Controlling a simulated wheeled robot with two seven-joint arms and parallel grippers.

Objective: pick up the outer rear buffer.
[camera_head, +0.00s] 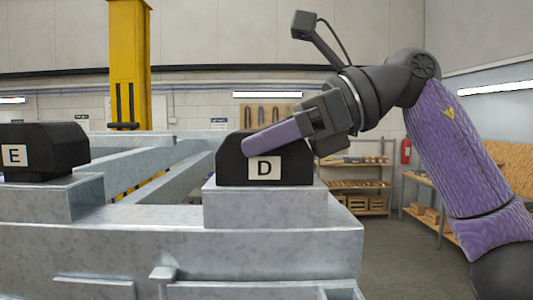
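A black buffer labelled D (230,160) sits upright on a galvanized block of the trailer frame (270,208), near the frame's right end. A similar black buffer labelled E (60,148) sits on another block at the left edge. My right gripper (255,146) reaches in from the right at buffer D. One purple finger lies across the upper front of buffer D, above its label. The other finger is hidden, so I cannot tell whether the gripper is closed on the buffer. My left gripper is out of view.
Grey frame beams run behind both buffers, with a gap between them. A yellow post (129,60) rises behind the frame. Shelves with wooden boxes (358,190) and a red extinguisher (405,151) stand at the back right. Open floor lies right of the frame.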

